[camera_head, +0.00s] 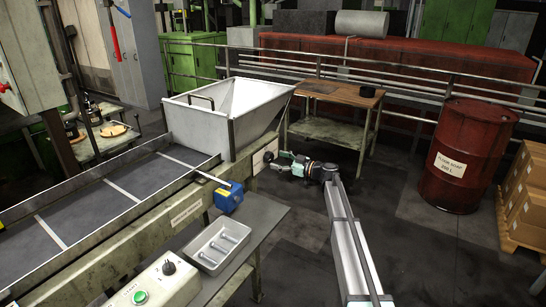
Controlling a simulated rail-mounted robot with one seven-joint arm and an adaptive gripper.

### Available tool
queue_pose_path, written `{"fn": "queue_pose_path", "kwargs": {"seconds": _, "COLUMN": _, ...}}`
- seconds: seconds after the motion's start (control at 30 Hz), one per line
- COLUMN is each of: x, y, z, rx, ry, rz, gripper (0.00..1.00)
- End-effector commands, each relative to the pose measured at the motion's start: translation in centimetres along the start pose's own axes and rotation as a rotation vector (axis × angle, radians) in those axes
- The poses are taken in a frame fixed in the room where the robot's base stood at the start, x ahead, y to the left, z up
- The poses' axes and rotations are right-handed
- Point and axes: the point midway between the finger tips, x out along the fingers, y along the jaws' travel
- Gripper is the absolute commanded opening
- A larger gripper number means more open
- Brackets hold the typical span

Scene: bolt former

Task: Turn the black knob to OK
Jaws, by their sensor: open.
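The black knob (168,268) sits on the light grey control box (180,283) at the bottom of the view. Small markings surround it, too small to read, so I cannot tell its setting. My gripper (275,160) is well away from the knob, above and to the right of it in the picture. It is near the end of the conveyor frame, below the white hopper. It is small and dark in this view. It is open, with nothing seen in it.
A green button (140,297) is on the control box near the knob. A grey tray (202,260) with several bolts and a blue device (229,197) stand nearby. The white hopper (215,107), wooden-topped table (340,94) and red drum (463,155) are farther back.

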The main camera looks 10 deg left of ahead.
Motion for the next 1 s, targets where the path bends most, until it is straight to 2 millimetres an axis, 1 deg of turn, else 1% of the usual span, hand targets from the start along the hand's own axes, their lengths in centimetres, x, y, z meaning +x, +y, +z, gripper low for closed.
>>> {"fn": "queue_pose_path", "kwargs": {"seconds": 0.03, "x": 0.9, "y": 0.1, "z": -0.1, "rx": 0.001, "ry": 0.000, "rz": -0.001, "gripper": 0.77}}
{"fn": "queue_pose_path", "kwargs": {"seconds": 0.1, "x": 1.7, "y": 0.1, "z": -0.1, "rx": 0.001, "ry": 0.000, "rz": -0.001, "gripper": 0.77}}
{"fn": "queue_pose_path", "kwargs": {"seconds": 0.23, "x": 2.6, "y": 0.1, "z": 0.0, "rx": 0.001, "ry": 0.000, "rz": 0.000, "gripper": 0.77}}
{"fn": "queue_pose_path", "kwargs": {"seconds": 0.4, "x": 3.1, "y": 0.0, "z": 0.0, "rx": 0.000, "ry": 0.000, "rz": 0.000, "gripper": 0.77}}
{"fn": "queue_pose_path", "kwargs": {"seconds": 0.6, "x": 3.0, "y": 0.0, "z": 0.1, "rx": 0.000, "ry": 0.000, "rz": 0.000, "gripper": 0.77}}
{"fn": "queue_pose_path", "kwargs": {"seconds": 0.63, "x": 3.0, "y": 0.0, "z": 0.1, "rx": 0.000, "ry": 0.000, "rz": 0.000, "gripper": 0.70}}
{"fn": "queue_pose_path", "kwargs": {"seconds": 0.67, "x": 3.0, "y": 0.0, "z": 0.0, "rx": 0.000, "ry": 0.000, "rz": 0.000, "gripper": 0.59}}
{"fn": "queue_pose_path", "kwargs": {"seconds": 0.7, "x": 3.0, "y": 0.0, "z": 0.0, "rx": 0.000, "ry": 0.000, "rz": 0.000, "gripper": 0.45}}
{"fn": "queue_pose_path", "kwargs": {"seconds": 0.77, "x": 3.0, "y": 0.0, "z": 0.0, "rx": 0.000, "ry": 0.000, "rz": 0.000, "gripper": 0.24}}
{"fn": "queue_pose_path", "kwargs": {"seconds": 0.8, "x": 3.0, "y": 0.0, "z": 0.0, "rx": 0.000, "ry": 0.000, "rz": 0.000, "gripper": 0.17}}
{"fn": "queue_pose_path", "kwargs": {"seconds": 1.0, "x": 3.0, "y": 0.0, "z": 0.1, "rx": 0.003, "ry": 0.001, "rz": 0.000, "gripper": 0.17}}
